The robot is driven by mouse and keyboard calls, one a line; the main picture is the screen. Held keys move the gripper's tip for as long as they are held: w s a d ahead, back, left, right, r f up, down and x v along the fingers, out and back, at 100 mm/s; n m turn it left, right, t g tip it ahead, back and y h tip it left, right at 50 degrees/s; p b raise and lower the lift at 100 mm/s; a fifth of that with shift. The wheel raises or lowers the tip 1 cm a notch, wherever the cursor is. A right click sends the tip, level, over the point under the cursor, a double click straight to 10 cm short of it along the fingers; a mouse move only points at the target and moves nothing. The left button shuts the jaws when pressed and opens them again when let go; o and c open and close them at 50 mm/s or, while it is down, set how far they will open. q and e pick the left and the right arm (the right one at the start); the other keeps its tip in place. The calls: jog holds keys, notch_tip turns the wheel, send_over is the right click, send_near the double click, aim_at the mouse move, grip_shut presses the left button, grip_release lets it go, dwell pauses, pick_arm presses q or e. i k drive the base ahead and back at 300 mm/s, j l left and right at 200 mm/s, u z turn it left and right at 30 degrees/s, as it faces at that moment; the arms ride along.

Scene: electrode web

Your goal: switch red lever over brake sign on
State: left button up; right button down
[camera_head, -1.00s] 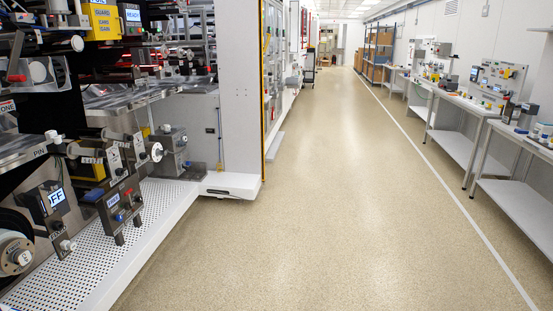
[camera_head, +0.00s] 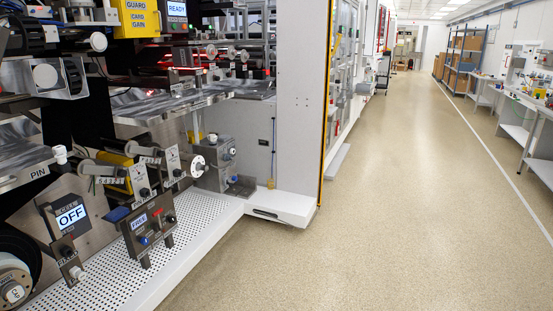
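A grey control box (camera_head: 150,228) stands on legs above the white perforated deck at the lower left. Its small screen (camera_head: 139,222) reads FREE. A small red lever-like part (camera_head: 156,213) is at its upper right, and blue knobs (camera_head: 143,240) are on its front. Its other lettering is too small to read, so I cannot make out a brake sign. To its left, a dark panel has a screen (camera_head: 70,214) that reads OFF. Neither of my grippers is in view.
The white perforated deck (camera_head: 110,262) runs along the machine's foot. A white post (camera_head: 300,100) with a yellow edge stands right of the machine. The speckled floor (camera_head: 380,200) is clear. Benches (camera_head: 540,120) line the far right.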

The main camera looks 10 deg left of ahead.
aim_at(157, 213)
jog(key=i+j+u, duration=0.1)
jog(key=i+u, duration=0.8)
jog(key=i+j+u, duration=0.2)
jog(key=i, duration=0.25)
jog(key=i+u, duration=0.2)
jog(key=i, duration=0.3)
jog(key=i+j, duration=0.5)
